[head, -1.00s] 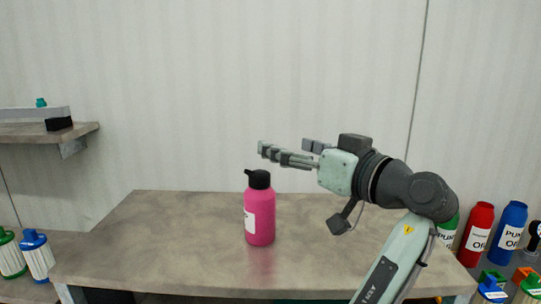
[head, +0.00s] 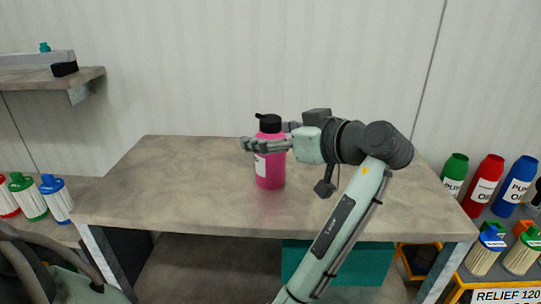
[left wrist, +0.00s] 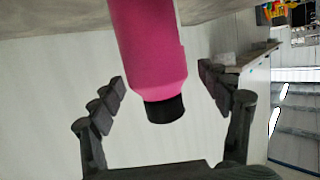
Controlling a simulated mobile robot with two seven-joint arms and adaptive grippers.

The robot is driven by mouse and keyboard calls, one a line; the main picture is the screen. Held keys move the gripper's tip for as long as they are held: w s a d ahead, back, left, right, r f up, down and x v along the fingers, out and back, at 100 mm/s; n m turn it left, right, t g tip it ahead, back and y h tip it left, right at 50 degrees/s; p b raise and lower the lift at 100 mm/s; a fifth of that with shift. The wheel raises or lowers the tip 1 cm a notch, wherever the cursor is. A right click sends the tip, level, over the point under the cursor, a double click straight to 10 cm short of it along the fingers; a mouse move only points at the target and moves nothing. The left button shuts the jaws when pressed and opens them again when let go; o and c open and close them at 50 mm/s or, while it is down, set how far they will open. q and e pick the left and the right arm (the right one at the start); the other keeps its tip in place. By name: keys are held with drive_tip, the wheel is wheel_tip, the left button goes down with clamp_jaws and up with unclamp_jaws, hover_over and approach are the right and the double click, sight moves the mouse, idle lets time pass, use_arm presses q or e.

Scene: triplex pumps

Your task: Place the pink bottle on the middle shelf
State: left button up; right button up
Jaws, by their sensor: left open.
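The pink bottle (head: 270,172) with a black cap stands upright on the worktable (head: 180,180). My left gripper (head: 266,136) is open at the height of the bottle's upper part, one finger in front of it and the other behind. In the left wrist view, the bottle (left wrist: 150,55) appears cap-down between the spread fingers of my left gripper (left wrist: 163,88), with gaps on both sides. A wall shelf (head: 92,78) is at the upper left, and a lower shelf (head: 200,265) lies under the worktable. I cannot tell which is the middle shelf. My right gripper is not in view.
The wall shelf holds a black block (head: 64,69). A teal box (head: 375,265) is under the worktable. The worktable's left part is bare.

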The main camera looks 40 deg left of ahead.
use_arm(q)
clamp_jaws()
idle(0.5)
drive_tip(key=shift+r, duration=0.15)
